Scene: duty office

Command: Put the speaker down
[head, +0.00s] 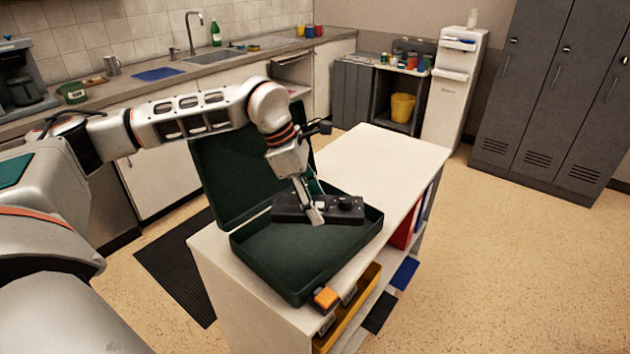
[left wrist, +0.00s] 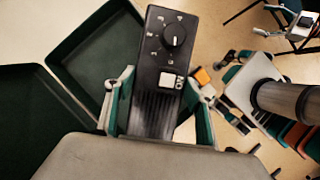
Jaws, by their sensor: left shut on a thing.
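The speaker (head: 346,208) is a black box with a round knob. My left gripper (head: 312,204) is shut on it from above, its fingers on two opposite sides. The left wrist view shows the speaker's face (left wrist: 168,55) with the knob, marks and a pale button, between the greenish fingers of the gripper (left wrist: 160,112). The speaker is over the tray of an open dark green case (head: 300,281); I cannot tell whether it touches the bottom. The case's lid (head: 222,180) stands up at the back left. My right gripper is in neither view.
The case stands on a white-topped cabinet (head: 385,150), whose far part is bare. An orange block (head: 326,297) sits by the case's near corner. Below are a yellow tray (head: 350,318) and red binders (head: 405,232). A kitchen counter (head: 120,86) runs behind; grey lockers (head: 545,95) stand right.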

